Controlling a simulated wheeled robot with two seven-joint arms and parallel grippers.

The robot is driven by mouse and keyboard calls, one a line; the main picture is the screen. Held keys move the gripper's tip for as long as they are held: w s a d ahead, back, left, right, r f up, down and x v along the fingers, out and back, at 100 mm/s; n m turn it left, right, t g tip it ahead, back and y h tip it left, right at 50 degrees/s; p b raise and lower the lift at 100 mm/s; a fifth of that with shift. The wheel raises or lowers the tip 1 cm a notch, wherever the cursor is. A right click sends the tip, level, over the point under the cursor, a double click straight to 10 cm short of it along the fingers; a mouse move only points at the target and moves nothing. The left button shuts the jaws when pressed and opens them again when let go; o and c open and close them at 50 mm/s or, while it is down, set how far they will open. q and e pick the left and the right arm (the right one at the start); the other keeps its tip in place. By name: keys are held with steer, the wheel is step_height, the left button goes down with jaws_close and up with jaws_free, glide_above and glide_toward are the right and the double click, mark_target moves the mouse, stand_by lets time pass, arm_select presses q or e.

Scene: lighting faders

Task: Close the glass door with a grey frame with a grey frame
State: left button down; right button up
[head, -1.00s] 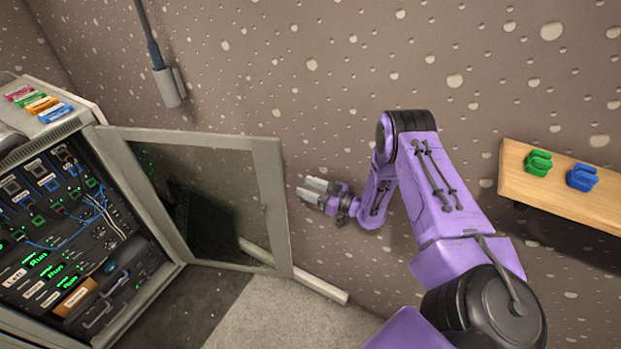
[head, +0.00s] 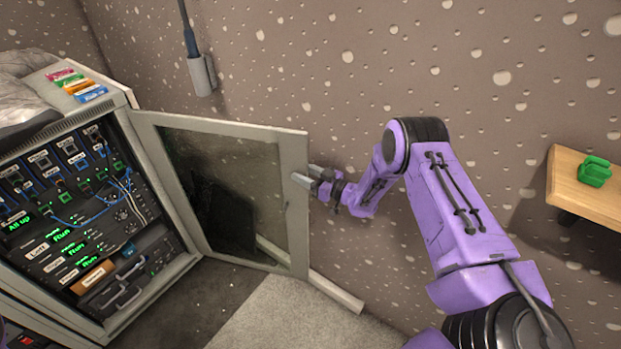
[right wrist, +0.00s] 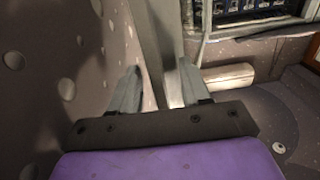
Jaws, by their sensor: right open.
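The glass door with a grey frame (head: 297,215) stands wide open in the head view, hinged at the right side of the equipment rack. My right gripper (head: 306,177) is at the door's free edge, about halfway up or a little higher. Its fingers are open. In the right wrist view, the grey door frame (right wrist: 157,45) runs up between the two fingertips (right wrist: 155,88); I cannot tell whether they touch it. My left gripper is not in view.
The rack (head: 85,215) with lit devices and cables stands at the left, its front open. The pebbled wall (head: 420,60) is close behind the door. A wooden shelf (head: 575,200) with a green clip (head: 594,171) is at the right. A pale bar (head: 336,292) lies along the wall base.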

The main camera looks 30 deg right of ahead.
steer(key=c, duration=0.8)
steer(key=shift+o, duration=0.3)
steer(key=shift+s+a+r+m+h+p, duration=0.15)
steer(key=shift+s+a+m+h+p, duration=0.15)
steer(key=shift+s+a+p, duration=0.45)
steer(key=shift+m+t+h, duration=0.4)
steer(key=shift+h, duration=0.4)
steer(key=shift+s+a+p, duration=0.4)
steer(key=shift+s+a, duration=0.35)
steer(key=shift+a, duration=0.2)
steer(key=shift+s+a+p, duration=0.4)
steer(key=shift+s+a, duration=0.3)
steer(key=shift+a, duration=0.2)
steer(key=shift+s+a, duration=0.2)
steer(key=shift+a, duration=0.1)
steer(key=shift+s+a+m+h, duration=0.35)
steer(key=shift+s+a, duration=0.25)
steer(key=shift+a, duration=0.3)
steer(key=shift+m+t+h, duration=0.3)
steer(key=shift+m+h, duration=0.15)
steer(key=shift+h, duration=0.4)
steer(key=shift+s+a+p, duration=0.1)
steer(key=shift+s+a, duration=0.35)
steer(key=shift+a, duration=0.35)
steer(key=shift+s+a+p, duration=0.15)
steer(key=shift+s+a, duration=0.35)
steer(key=shift+a, duration=0.25)
steer(key=shift+s+a+p, duration=0.1)
steer(key=shift+s+a, duration=0.35)
steer(key=shift+a, duration=0.35)
